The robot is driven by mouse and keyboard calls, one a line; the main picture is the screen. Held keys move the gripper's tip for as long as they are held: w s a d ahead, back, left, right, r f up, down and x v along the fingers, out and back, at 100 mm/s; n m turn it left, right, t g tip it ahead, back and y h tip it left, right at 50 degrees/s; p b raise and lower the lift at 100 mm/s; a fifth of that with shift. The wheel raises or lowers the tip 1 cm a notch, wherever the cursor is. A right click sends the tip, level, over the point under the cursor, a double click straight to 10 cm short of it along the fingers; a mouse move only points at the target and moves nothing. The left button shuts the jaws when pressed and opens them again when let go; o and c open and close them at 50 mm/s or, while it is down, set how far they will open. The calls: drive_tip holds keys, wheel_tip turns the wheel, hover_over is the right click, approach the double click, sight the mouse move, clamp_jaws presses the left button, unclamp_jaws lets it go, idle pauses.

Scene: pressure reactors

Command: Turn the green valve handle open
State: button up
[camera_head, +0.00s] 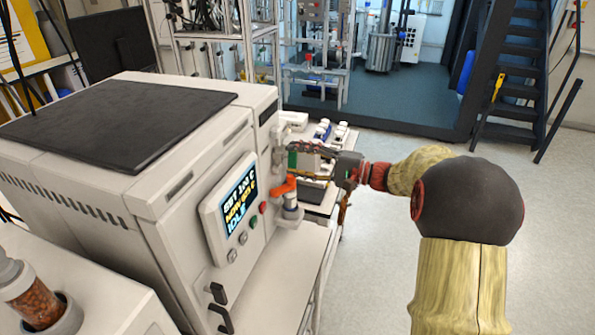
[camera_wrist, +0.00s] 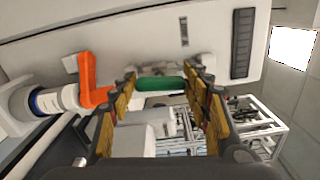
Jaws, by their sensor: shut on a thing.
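The green valve handle (camera_wrist: 161,84) is a short rounded bar on the pale face of the machine. It lies level across the wrist view, between my two fingertips. In the head view a small part of the handle (camera_head: 292,160) shows at the machine's right side. My gripper (camera_wrist: 162,77) has one finger at each end of the handle and is shut on it. In the head view my gripper (camera_head: 298,158) reaches in from the right, and its fingers partly hide the handle.
An orange lever valve (camera_wrist: 92,85) sits close to the left of my fingers; the lever (camera_head: 284,187) is just below them in the head view. The white machine (camera_head: 120,205) with a lit screen (camera_head: 240,201) fills the left. Open floor (camera_head: 385,180) lies right.

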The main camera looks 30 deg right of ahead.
drive_tip(key=shift+f+n+b, duration=0.2)
drive_tip(key=shift+n+b, duration=0.4)
drive_tip(key=shift+b, duration=0.15)
drive_tip(key=o, duration=1.1)
drive_tip(key=shift+r, duration=0.1)
drive_tip(key=shift+o, duration=0.3)
drive_tip(key=v, duration=1.2)
